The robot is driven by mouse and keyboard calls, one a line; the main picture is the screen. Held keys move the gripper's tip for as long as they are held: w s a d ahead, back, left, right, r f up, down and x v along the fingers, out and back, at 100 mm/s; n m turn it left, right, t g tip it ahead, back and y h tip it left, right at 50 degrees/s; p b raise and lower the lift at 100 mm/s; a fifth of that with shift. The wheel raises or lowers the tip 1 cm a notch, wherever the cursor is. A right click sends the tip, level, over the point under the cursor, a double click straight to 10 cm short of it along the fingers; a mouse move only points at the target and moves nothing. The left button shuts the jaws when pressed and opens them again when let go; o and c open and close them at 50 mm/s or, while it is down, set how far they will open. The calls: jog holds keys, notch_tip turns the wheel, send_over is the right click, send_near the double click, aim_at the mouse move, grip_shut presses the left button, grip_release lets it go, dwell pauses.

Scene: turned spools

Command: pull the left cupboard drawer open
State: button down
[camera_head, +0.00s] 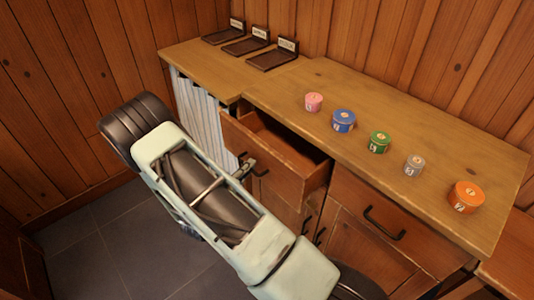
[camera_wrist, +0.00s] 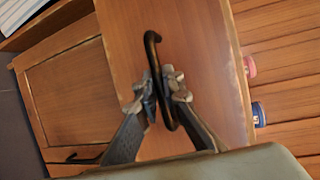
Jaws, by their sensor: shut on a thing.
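The left cupboard drawer (camera_head: 273,170) stands partly out from the cupboard, and its dark inside shows from above in the head view. Its wooden front (camera_wrist: 205,60) fills the middle of the wrist view. The black bar handle (camera_wrist: 152,52) is fixed to that front. My gripper (camera_wrist: 164,90) is shut on the handle, with one finger on each side of it. In the head view my gripper (camera_head: 247,166) is at the drawer front, partly hidden by my arm.
Several coloured spools, including an orange one (camera_head: 467,196) and a green one (camera_head: 379,142), stand on the wooden counter (camera_head: 300,85). Dark labelled stands (camera_head: 273,55) are at the back left. The right drawer (camera_head: 375,215) is closed. Grey tiled floor (camera_head: 90,245) lies in front.

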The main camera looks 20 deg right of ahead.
jog(key=s+a, duration=0.5)
jog(key=a, duration=0.9)
jog(key=shift+s+a, duration=0.2)
jog(key=shift+a, duration=0.2)
jog(key=c, duration=2)
grip_release()
jog(key=shift+c, duration=0.2)
jog(key=v, duration=1.2)
